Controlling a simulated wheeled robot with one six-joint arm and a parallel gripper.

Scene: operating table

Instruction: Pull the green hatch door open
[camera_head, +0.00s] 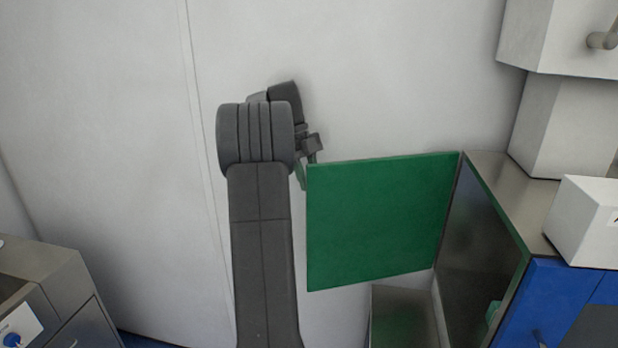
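The green hatch door (380,222) is a flat panel right of the middle. It stands swung out to the left from the metal cabinet (505,190), its right edge against the cabinet's corner. My gripper (308,163) is at the door's upper left edge, close to or touching it. It is partly hidden behind my own dark grey arm, so I cannot tell whether the fingers are open, shut or holding the edge. No handle shows on the visible face of the door.
A dark side or opening (480,250) of the cabinet shows right of the door. A white box (590,222) stands right of the cabinet top, above blue fronts (560,300). A metal cart (60,290) stands at lower left. A pale wall (120,130) lies behind.

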